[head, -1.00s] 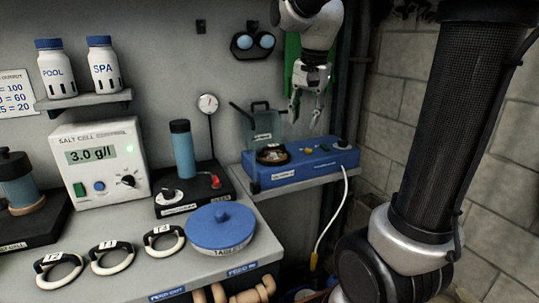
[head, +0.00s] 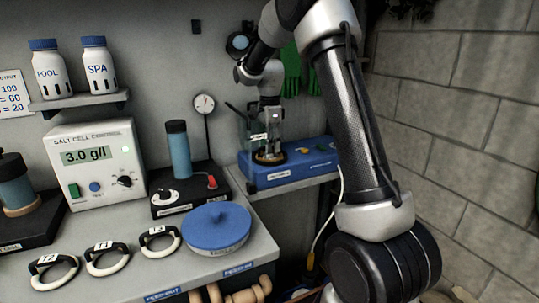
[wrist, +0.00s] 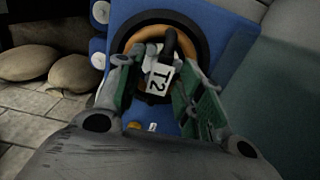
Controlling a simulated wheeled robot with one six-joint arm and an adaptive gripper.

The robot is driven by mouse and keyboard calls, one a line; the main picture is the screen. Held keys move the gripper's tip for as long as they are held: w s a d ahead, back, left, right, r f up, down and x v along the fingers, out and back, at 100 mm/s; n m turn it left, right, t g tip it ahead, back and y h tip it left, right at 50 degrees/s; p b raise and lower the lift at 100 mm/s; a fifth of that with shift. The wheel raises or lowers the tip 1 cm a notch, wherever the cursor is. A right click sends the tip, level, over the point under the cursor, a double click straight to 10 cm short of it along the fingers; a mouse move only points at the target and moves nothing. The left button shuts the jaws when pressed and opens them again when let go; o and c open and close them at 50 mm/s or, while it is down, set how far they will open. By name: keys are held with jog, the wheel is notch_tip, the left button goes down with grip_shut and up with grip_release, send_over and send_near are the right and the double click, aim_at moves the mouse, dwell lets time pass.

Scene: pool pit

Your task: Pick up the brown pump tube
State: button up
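A brown ring-shaped tube (wrist: 150,22) lies in the round dark pump head of the blue pump unit (head: 285,175). A white tag marked T2 (wrist: 159,78) and a dark piece stand in the middle of the ring; I cannot tell how they join to the tube. My gripper (head: 268,152) is over the pump head, pointing down. In the wrist view its two green-padded fingers (wrist: 158,90) are apart, one on each side of the tag. I see no clear contact with it.
Three pale tube loops with dark tagged clips, including one at the left (head: 53,272), lie on the bench near a blue-lidded tub (head: 218,228). A raised clear lid (head: 248,125) stands behind the pump. A stone wall (head: 460,130) bounds the right.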

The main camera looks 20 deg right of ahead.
jog(key=shift+f, duration=0.6)
grip_shut()
jog(key=shift+r, duration=0.1)
